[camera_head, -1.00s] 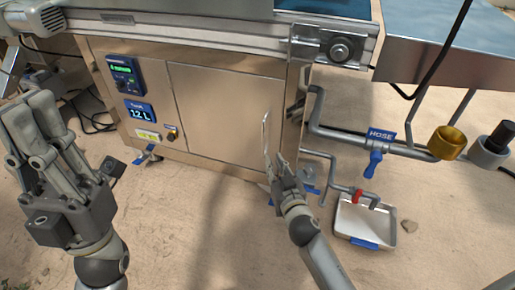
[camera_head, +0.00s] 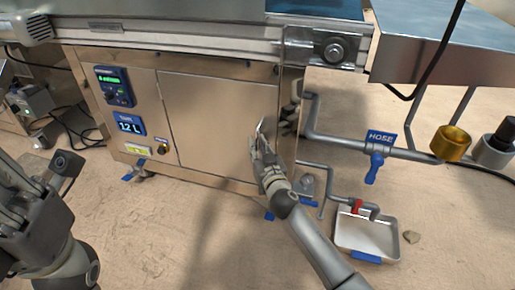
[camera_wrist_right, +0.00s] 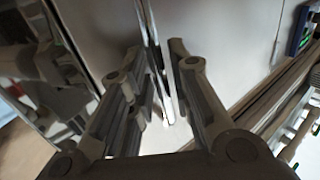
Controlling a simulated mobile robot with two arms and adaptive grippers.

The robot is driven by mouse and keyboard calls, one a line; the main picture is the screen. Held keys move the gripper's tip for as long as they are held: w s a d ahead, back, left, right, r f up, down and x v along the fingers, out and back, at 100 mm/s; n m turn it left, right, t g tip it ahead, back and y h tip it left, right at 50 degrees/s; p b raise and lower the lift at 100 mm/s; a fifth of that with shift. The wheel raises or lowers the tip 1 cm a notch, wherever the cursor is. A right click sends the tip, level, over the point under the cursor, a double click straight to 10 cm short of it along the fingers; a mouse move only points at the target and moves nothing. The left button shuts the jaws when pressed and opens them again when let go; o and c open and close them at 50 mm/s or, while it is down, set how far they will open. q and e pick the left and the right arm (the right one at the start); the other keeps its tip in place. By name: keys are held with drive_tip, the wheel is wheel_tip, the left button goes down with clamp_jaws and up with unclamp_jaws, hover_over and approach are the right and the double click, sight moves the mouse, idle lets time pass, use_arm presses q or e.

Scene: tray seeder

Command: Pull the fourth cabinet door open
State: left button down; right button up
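The cabinet door (camera_head: 215,115) is a flat metal panel on the front of the machine and looks closed. Its thin upright handle (camera_head: 261,126) is near the door's right edge, partly hidden by my right gripper (camera_head: 262,148). In the right wrist view, the handle (camera_wrist_right: 159,65) runs between the two spread fingers of my right gripper (camera_wrist_right: 157,58). The fingers look open around it, with gaps on the sides; I cannot tell whether either touches. My left gripper (camera_head: 14,195) is at the lower left, away from the cabinet and partly cut off by the frame.
A control panel (camera_head: 114,85) and a 12 L display (camera_head: 130,125) are left of the door. Right of the cabinet are pipes with a blue HOSE valve (camera_head: 375,160) and a white tray (camera_head: 366,237). The sandy floor before the door is mostly clear.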

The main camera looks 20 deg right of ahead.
drive_tip(key=shift+w, duration=0.3)
drive_tip(key=shift+c, duration=0.3)
clamp_jaws()
